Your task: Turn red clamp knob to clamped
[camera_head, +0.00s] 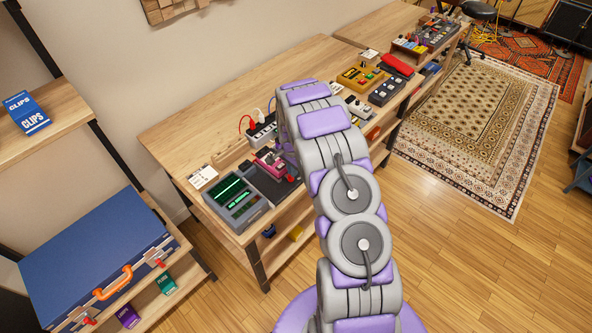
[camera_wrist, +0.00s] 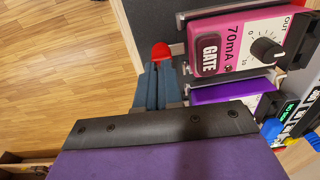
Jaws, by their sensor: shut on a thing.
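The red clamp knob (camera_wrist: 161,51) shows in the wrist view at the tips of my gripper (camera_wrist: 160,75). The blue-grey fingers are close together, with the knob's rounded red end showing past them. In the head view the red knob (camera_head: 291,179) is a small spot at the front edge of a dark fixture, next to my arm. A pink pedal marked GATE (camera_wrist: 235,42) sits in the fixture beside the knob. The pink pedal also shows in the head view (camera_head: 268,160). My arm hides much of the fixture's right side there.
A grey device with green screens (camera_head: 233,198) stands left of the fixture on the wooden bench (camera_head: 187,135). A power strip (camera_head: 262,133) with plugged cables is behind. Yellow (camera_head: 361,78) and other pedals stand farther right. A purple pedal (camera_wrist: 225,92) is close beside my gripper. The floor in front is clear.

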